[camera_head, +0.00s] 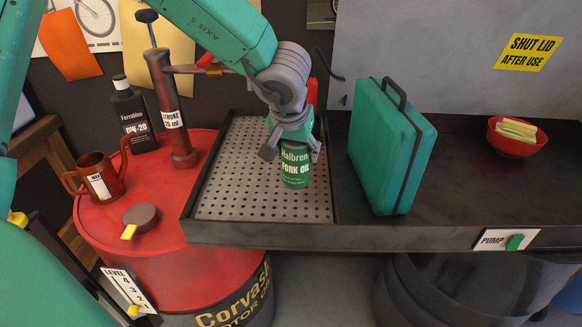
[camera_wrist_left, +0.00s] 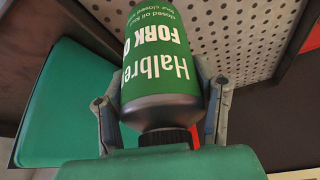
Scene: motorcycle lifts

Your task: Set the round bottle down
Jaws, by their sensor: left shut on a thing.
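My left gripper (camera_head: 290,150) comes from above and is shut around the bottle's upper part. In the left wrist view the bottle (camera_wrist_left: 160,75) fills the middle, between the two fingers, its dark shoulder and cap nearest the camera. The bottle's top is hidden by the gripper in the head view. My right gripper is not in view.
A green case (camera_head: 385,150) stands right of the perforated tray. A red bowl (camera_head: 512,142) sits far right. The tray's left part is clear.

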